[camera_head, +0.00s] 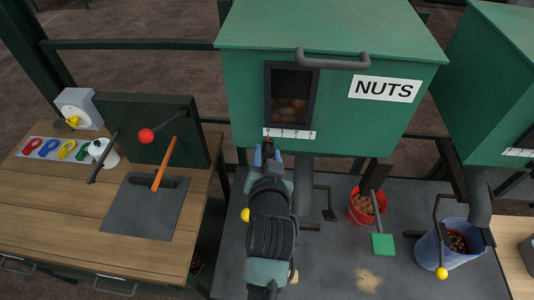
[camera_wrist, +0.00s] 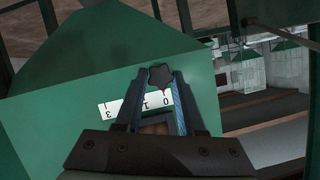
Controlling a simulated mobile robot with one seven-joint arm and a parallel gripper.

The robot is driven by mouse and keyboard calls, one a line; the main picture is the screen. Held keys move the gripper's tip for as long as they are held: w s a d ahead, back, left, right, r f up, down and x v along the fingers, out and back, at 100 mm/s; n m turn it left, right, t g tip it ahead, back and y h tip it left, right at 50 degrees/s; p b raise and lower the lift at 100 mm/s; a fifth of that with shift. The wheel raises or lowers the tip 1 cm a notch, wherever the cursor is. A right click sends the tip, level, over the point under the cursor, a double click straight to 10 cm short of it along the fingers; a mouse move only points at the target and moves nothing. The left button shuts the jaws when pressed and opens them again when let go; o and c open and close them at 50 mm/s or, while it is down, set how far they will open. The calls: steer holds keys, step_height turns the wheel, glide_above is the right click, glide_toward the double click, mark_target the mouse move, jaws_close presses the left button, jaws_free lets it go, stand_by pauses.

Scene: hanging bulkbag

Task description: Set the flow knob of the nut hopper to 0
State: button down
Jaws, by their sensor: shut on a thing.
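The nut hopper (camera_head: 330,40) is a green box with a white NUTS label (camera_head: 385,89) and a dark-framed window (camera_head: 292,95) showing nuts. Below the window is a white scale (camera_head: 289,133) numbered 0 to 3; it shows upside down in the wrist view (camera_wrist: 122,107). My gripper (camera_head: 266,154) is at the scale's left end, below the 0. In the wrist view my gripper (camera_wrist: 160,80) is shut on the dark flow knob (camera_wrist: 160,74). A small red pointer beside the knob appears at or very near the 0. In the head view my gripper mostly hides the knob.
A red bucket of nuts (camera_head: 363,207) and a blue bucket (camera_head: 440,252) stand to the right. A green pedal-like plate (camera_head: 382,245) sits on a rod. A second green hopper (camera_head: 500,80) is at right. A wooden bench (camera_head: 60,222) with levers is at left.

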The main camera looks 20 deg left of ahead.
steer(key=shift+s+a, duration=0.1)
steer(key=shift+a, duration=0.15)
steer(key=c, duration=0.8)
jaws_free()
steer(key=shift+o, duration=1.4)
steer(key=shift+s+a, duration=0.1)
steer(key=shift+a, duration=0.15)
steer(key=shift+d, duration=0.35)
steer(key=shift+s+d+r, duration=0.1)
steer(key=shift+s, duration=0.05)
steer(key=b+v, duration=0.3)
steer(key=v, duration=0.9)
steer(key=shift+r, duration=0.2)
